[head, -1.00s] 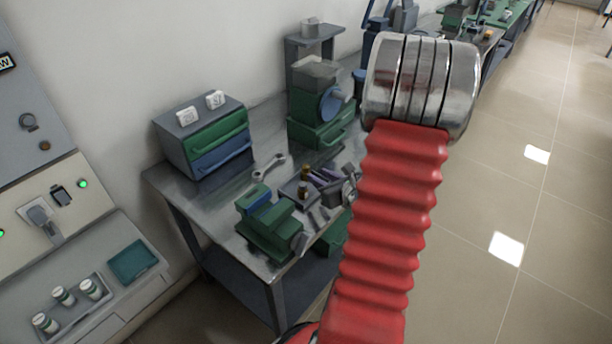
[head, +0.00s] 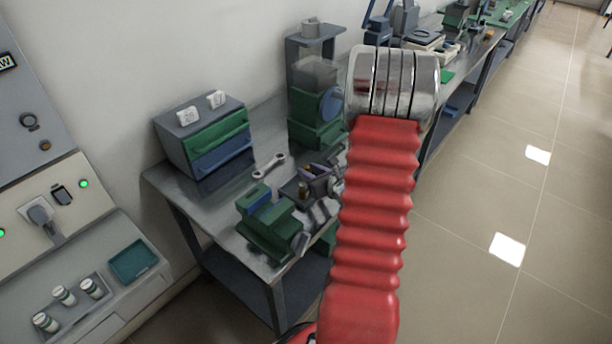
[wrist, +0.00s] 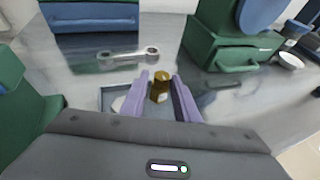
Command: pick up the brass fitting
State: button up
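The brass fitting (wrist: 159,84) stands upright in the wrist view, with a brass top and a paler lower part. It also shows small in the head view (head: 304,188), beside my gripper. My gripper (wrist: 161,92) is open, with one purple finger on each side of the fitting in the wrist view and a gap to each. I cannot tell whether the fingertips are level with the fitting or short of it. The fitting stands at a shallow tray (wrist: 106,97), mostly hidden by my fingers and gripper body.
A wrench (head: 268,166) lies on the metal bench behind the tray. A green vise (head: 268,228) stands at the bench's front edge. A drawer cabinet (head: 201,133) is at the back left, and a green machine (head: 316,128) at the back.

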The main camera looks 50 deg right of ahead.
aim_at(308, 170)
jog(key=x, duration=0.3)
jog(key=shift+d+f, duration=0.1)
dwell(0.4)
grip_shut()
